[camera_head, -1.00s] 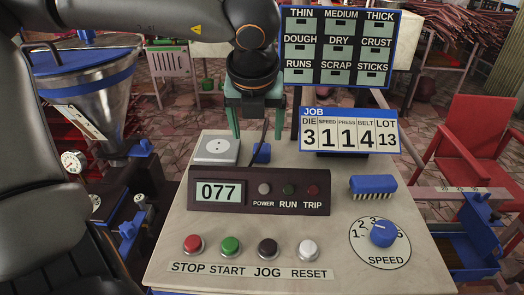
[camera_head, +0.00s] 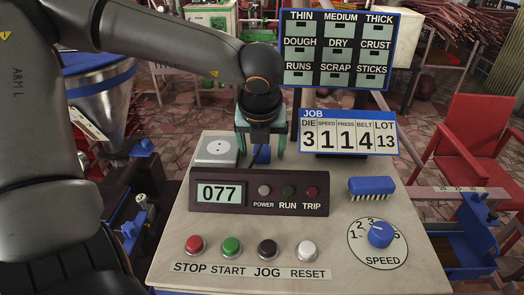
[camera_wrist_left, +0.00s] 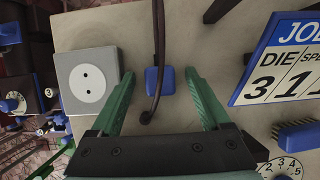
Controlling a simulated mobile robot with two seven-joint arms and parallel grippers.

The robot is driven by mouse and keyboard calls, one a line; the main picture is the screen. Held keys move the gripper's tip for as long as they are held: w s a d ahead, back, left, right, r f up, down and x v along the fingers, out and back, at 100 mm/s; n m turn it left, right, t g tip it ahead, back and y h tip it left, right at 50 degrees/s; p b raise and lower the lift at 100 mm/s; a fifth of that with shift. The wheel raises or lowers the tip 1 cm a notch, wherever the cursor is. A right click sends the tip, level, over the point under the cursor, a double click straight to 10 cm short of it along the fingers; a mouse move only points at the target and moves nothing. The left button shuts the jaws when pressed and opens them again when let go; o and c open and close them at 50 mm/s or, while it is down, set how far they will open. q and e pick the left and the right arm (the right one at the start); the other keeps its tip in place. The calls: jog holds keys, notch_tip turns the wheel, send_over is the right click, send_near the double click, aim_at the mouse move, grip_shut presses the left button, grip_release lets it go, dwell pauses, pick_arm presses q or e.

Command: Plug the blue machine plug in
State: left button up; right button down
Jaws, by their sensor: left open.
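The blue plug (camera_head: 262,154) lies on the panel top behind the dark display box, with a black cable; the left wrist view shows it too (camera_wrist_left: 160,80). The pale square socket (camera_head: 216,149) with two holes is left of it, also in the left wrist view (camera_wrist_left: 88,83). No plug is in the socket. My left gripper (camera_head: 260,150) is open, its green fingers pointing down on either side of the plug. In the left wrist view its fingertips (camera_wrist_left: 160,72) flank the plug with gaps. Finger contact is not visible. My right gripper is out of view.
The display box (camera_head: 260,192) with lamps stands just in front of the plug. The job board (camera_head: 348,131) is close on the right. A blue brush (camera_head: 372,187), several buttons and the speed knob (camera_head: 381,234) occupy the front and right.

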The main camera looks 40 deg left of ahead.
pick_arm(q)
jog(key=shift+c, duration=0.2)
grip_shut()
dwell(0.6)
